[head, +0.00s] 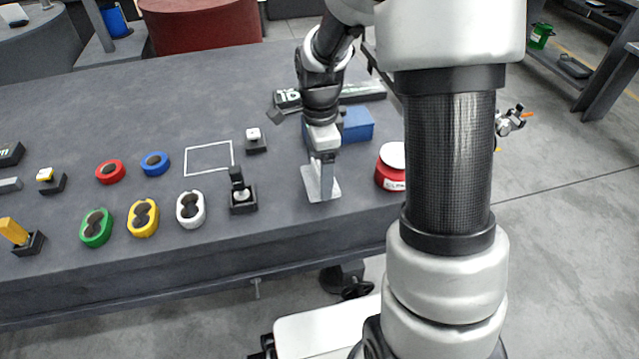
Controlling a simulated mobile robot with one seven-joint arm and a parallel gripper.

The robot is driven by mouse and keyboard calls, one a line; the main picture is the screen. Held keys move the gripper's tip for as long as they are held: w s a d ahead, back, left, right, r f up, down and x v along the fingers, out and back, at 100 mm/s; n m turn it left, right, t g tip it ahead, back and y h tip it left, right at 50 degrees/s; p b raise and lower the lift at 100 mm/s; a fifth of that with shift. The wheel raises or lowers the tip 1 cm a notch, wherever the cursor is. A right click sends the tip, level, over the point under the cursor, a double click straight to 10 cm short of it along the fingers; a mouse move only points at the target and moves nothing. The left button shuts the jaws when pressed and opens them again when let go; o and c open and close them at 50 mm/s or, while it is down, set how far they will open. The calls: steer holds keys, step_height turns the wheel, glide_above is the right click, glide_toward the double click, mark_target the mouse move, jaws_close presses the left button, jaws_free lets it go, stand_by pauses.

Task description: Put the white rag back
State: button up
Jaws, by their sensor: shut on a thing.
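The white rag (331,190) shows as a flat, pale piece at the table's front right. My gripper (321,185) points down over it, with its fingers shut on the rag. The fingers hide part of the rag, and I cannot tell whether it lies on the table or hangs just above it. A white square outline (209,158) is marked on the table to the left of the rag; its inside is bare.
A blue box (357,124) stands behind my gripper, and a red container with a white top (390,167) to its right. A black holder (242,198) is close on the left. Several coloured rings and two-hole pieces (143,217) lie farther left. The back left table (150,110) is clear.

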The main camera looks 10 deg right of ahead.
mark_target(319, 181)
steer(key=shift+f+b, duration=0.45)
steer(key=shift+f, duration=1.35)
steer(key=shift+f, duration=0.1)
steer(key=shift+f, duration=0.15)
steer(key=o, duration=0.9)
